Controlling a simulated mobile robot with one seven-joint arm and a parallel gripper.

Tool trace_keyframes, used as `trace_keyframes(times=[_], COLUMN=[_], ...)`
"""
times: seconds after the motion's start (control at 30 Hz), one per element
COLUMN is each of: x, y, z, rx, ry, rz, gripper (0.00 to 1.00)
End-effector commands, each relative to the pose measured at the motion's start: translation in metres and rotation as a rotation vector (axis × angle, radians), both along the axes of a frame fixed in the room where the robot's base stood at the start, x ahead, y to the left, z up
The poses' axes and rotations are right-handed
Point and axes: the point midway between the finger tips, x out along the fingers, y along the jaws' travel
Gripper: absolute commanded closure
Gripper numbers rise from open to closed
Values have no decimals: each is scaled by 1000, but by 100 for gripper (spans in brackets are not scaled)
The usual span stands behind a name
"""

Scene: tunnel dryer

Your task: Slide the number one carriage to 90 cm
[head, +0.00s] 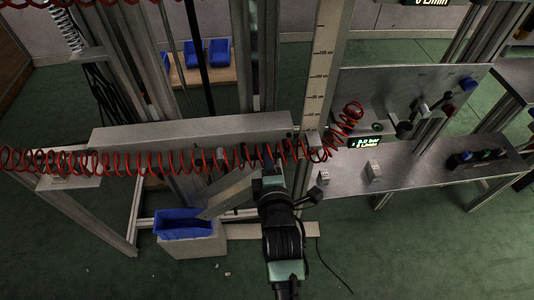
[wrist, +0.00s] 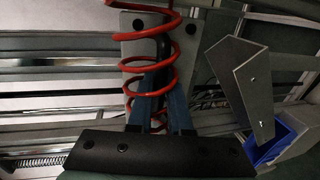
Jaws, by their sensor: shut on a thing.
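A black handle (wrist: 165,45) stands on a grey plate (wrist: 128,50) with screw holes, in the upper middle of the wrist view. My gripper's blue fingers (wrist: 160,80) are shut on this handle. A red coiled hose passes in front of the plate and the fingers. In the head view, my gripper (head: 270,165) is at the long grey beam, behind the red coil, so its grip is hidden there. I cannot tell a carriage number. A pale upright scale (head: 320,70) with dark marks stands right of my gripper; its figures are too small to read surely.
The red coiled hose (head: 100,160) stretches across the left and middle. A blue bin (head: 183,222) stands below left of my gripper. A grey bench with a panel (head: 410,85), knobs and a lit display (head: 365,141) is at the right. Upright metal posts stand behind.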

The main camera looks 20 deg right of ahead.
Motion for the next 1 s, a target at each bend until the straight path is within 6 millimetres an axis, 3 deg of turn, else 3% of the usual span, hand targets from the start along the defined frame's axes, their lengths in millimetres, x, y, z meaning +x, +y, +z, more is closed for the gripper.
trace_keyframes(times=[0.5,0.9,0.93,1.0], x=[2,2,2,2], y=[-1,-1,-1,-1], z=[103,107,107,107], rx=[-4,-5,-5,-5], ry=[-24,-23,-23,-23], rz=[-3,-2,-2,-2], gripper=[100,100,79,67])
